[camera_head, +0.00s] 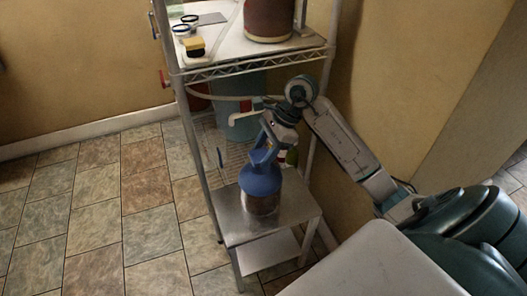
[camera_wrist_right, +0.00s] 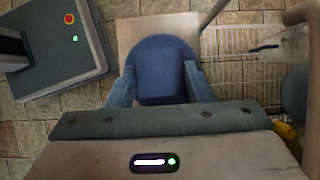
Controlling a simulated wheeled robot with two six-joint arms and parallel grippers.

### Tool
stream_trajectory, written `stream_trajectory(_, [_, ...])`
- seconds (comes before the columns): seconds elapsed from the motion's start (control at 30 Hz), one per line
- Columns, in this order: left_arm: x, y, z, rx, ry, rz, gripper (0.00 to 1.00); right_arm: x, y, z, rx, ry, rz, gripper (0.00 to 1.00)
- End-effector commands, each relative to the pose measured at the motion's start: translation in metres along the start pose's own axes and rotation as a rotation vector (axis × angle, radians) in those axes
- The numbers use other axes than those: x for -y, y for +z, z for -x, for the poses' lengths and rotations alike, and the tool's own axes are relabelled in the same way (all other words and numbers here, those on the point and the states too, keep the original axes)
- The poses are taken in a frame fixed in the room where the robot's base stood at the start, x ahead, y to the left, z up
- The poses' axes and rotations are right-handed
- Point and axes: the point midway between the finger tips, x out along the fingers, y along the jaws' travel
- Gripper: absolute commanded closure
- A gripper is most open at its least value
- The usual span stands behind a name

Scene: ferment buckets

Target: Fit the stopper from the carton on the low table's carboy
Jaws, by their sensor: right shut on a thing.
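My right gripper (camera_head: 264,153) reaches down over the low table (camera_head: 305,207) and is shut on the upper part of a blue piece (camera_head: 261,182), which looks like the stopper. The piece widens below my fingers and covers the top of a brownish carboy (camera_head: 262,205) on the table. I cannot tell whether it is fully seated or where stopper and carboy meet. In the wrist view the blue piece (camera_wrist_right: 165,65) is between the two blue fingers of my right gripper (camera_wrist_right: 161,88). My left gripper is out of view, and I cannot see the carton.
A shelf rack (camera_head: 252,65) stands behind the low table, its posts close to my right arm. A brown bucket (camera_head: 268,18) and a yellow-black sponge (camera_head: 195,47) are on its upper shelf. A grey-blue bucket (camera_head: 237,118) stands lower. The tiled floor (camera_head: 100,210) at left is clear.

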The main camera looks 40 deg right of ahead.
Motion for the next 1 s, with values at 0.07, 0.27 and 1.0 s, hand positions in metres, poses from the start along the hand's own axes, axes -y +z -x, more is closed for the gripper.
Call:
stream_trajectory(0.07, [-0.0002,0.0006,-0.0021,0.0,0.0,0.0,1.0,0.0,-0.0004,-0.0007,0.0,0.0,0.0,0.76])
stream_trajectory(0.27, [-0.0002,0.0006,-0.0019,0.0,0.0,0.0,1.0,0.0,0.0,0.0,0.0,0.0,0.0,0.76])
stream_trajectory(1.0, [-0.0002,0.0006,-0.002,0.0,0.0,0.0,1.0,0.0001,-0.0001,-0.0001,0.0,0.0,0.0,0.03])
